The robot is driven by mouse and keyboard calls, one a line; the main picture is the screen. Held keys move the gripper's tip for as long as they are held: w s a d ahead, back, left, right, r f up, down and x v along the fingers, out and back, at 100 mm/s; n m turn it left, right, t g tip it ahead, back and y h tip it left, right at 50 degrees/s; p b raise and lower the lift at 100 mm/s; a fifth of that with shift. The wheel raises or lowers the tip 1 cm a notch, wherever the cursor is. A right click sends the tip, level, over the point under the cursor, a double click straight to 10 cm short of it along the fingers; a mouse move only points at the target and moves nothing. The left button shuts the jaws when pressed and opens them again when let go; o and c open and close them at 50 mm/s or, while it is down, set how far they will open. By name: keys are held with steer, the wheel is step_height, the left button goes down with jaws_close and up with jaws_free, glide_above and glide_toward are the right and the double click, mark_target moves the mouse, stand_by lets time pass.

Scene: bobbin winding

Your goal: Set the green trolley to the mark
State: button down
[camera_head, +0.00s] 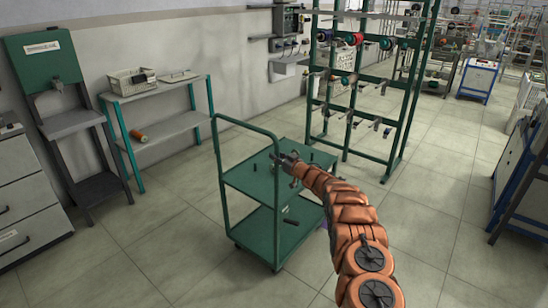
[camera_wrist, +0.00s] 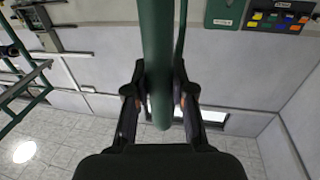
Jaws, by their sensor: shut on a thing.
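The green trolley (camera_head: 250,186) stands on the tiled floor in the middle of the head view. It has two shelves and a tubular push handle on its left side. My gripper (camera_head: 285,165) is at the trolley's handle tube, above the top shelf. In the wrist view, my gripper (camera_wrist: 160,98) has its two black fingers closed on either side of a green tube (camera_wrist: 157,55). My orange arm hides the trolley's right front side. I cannot make out a floor mark for certain; a small purple patch (camera_head: 324,225) shows beside the trolley, partly hidden.
A green rack (camera_head: 398,115) with spools stands behind the trolley. A teal-framed side table (camera_head: 168,128) and a green-backed stand (camera_head: 42,62) line the left wall, beside grey drawers (camera_head: 25,190). A blue-framed bench (camera_head: 508,180) is at right.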

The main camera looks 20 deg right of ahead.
steer(key=shift+d, duration=0.2)
steer(key=c, duration=1.1)
jaws_free()
steer(key=shift+d, duration=0.15)
steer(key=shift+c, duration=0.2)
steer(key=shift+o, duration=0.8)
steer(key=shift+s, duration=0.15)
steer(key=v, duration=1.1)
steer(key=shift+s, duration=0.35)
